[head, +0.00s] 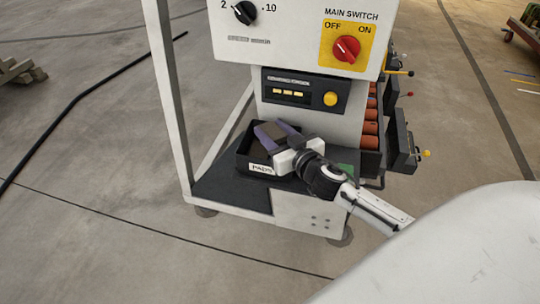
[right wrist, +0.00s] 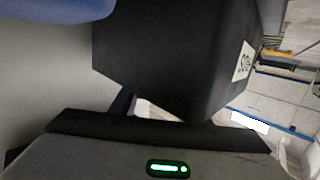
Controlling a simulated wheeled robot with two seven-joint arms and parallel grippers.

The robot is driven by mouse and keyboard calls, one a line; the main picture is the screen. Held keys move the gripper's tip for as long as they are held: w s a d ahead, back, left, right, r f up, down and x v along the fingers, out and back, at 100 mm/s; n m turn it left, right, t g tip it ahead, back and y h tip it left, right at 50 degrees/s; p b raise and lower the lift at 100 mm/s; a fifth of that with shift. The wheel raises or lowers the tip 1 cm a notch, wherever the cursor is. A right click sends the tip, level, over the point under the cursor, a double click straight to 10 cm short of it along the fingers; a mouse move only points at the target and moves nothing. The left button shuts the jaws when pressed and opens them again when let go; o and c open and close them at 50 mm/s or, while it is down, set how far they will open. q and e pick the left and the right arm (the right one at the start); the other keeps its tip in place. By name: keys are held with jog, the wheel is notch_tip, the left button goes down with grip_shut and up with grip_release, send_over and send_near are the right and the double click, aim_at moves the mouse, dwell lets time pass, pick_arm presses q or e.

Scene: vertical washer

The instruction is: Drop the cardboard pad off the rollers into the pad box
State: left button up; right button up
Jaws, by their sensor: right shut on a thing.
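The pad box (head: 262,169) is a black open bin with a white "PADS" label, standing on the machine's dark lower shelf. It also shows close up in the right wrist view (right wrist: 165,60), with its label sideways. My right gripper (head: 272,134) reaches in from the right and its fingers are over the box opening. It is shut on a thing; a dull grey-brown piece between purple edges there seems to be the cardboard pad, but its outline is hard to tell. The box's inside is mostly hidden. No rollers can be made out for certain. My left gripper is out of view.
The white machine (head: 230,45) rises behind the box, with a red main switch (head: 346,49) and a yellow button (head: 330,99). A white post (head: 168,90) stands left. Open drawers (head: 402,140) and orange cylinders (head: 370,128) are at right. A black cable (head: 75,115) crosses the floor.

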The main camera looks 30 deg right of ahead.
jog(key=o, duration=1.1)
jog(key=shift+s, duration=0.25)
jog(key=s, duration=0.3)
jog(key=s+r, duration=0.1)
jog(key=s, duration=0.5)
jog(key=shift+a+r, duration=0.2)
jog(key=shift+a, duration=0.2)
jog(key=shift+s+r, duration=0.1)
jog(key=shift+s, duration=0.25)
